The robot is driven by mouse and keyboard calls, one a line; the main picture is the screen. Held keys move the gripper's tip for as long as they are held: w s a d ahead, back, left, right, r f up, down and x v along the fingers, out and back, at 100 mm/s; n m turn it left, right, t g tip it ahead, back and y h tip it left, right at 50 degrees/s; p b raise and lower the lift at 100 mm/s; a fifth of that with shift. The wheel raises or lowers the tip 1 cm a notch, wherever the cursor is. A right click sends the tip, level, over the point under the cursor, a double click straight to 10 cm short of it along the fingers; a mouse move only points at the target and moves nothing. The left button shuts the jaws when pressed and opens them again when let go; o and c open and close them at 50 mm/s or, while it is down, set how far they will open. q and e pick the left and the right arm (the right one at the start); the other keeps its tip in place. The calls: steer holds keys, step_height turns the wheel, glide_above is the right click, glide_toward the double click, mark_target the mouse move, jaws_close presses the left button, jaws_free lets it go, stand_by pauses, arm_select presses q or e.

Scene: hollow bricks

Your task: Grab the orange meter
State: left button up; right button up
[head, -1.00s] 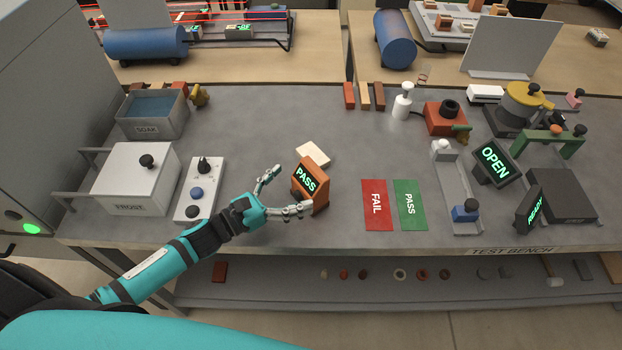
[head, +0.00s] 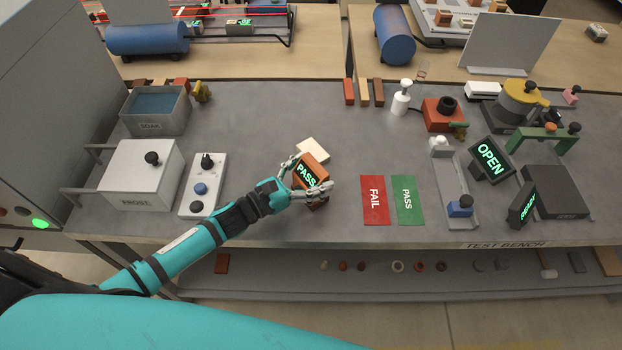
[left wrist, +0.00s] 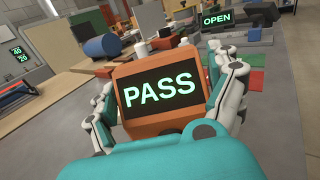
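The orange meter (head: 317,169) stands on the grey bench and its dark screen reads PASS in green. It also fills the middle of the left wrist view (left wrist: 160,65), its screen facing the camera. My left gripper (head: 312,174) is at the meter, one finger on each side of it. In the left wrist view both fingers flank the meter's sides closely. I cannot tell whether they press on it. The meter's lower part is partly hidden by a finger. My right gripper is not in view.
A pale block (head: 313,149) lies just behind the meter. A red FAIL card (head: 375,211) and green PASS card (head: 408,212) lie to its right. A white control box (head: 203,185) with knobs stands left. Bare bench lies between the control box and the meter.

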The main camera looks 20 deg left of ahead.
arm_select(q)
steer(key=c, duration=0.5)
steer(key=shift+o, duration=0.2)
steer(key=shift+r, duration=0.1)
